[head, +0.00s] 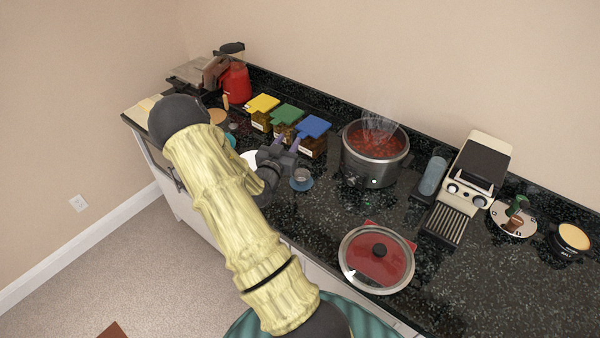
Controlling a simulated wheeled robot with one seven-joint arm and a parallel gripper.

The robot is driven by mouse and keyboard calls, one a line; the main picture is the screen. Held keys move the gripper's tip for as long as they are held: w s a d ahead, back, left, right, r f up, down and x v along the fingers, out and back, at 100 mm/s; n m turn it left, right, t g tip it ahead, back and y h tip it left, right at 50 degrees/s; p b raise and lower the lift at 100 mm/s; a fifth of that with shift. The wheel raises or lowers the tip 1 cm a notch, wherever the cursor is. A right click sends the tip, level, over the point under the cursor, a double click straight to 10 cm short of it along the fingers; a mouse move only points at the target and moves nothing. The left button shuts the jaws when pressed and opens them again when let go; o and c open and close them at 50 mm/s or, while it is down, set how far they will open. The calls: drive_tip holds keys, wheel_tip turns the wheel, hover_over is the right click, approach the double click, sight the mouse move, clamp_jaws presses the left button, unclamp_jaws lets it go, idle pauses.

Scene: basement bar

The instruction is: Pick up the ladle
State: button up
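My gripper (286,142) is over the counter, left of the pot, and points toward the jars at the back. I cannot make out a ladle for certain in the head view. A small light-brown upright piece (225,102) stands near the red blender, too small to identify. My arm and gripper hide part of the counter's left side.
A steaming pot of red food (375,170) stands right of my gripper. Jars with yellow (262,103), green (287,113) and blue (314,126) lids stand behind. A glass lid (377,270) lies in front.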

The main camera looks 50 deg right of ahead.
sight(293, 137)
drive_tip(key=p+x, duration=0.2)
drive_tip(key=x, duration=0.1)
drive_tip(key=p+x, duration=0.1)
drive_tip(key=x, duration=0.1)
drive_tip(key=shift+s+d+f, duration=0.1)
drive_tip(key=shift+s+f, duration=0.05)
drive_tip(key=shift+f, duration=0.2)
clamp_jaws()
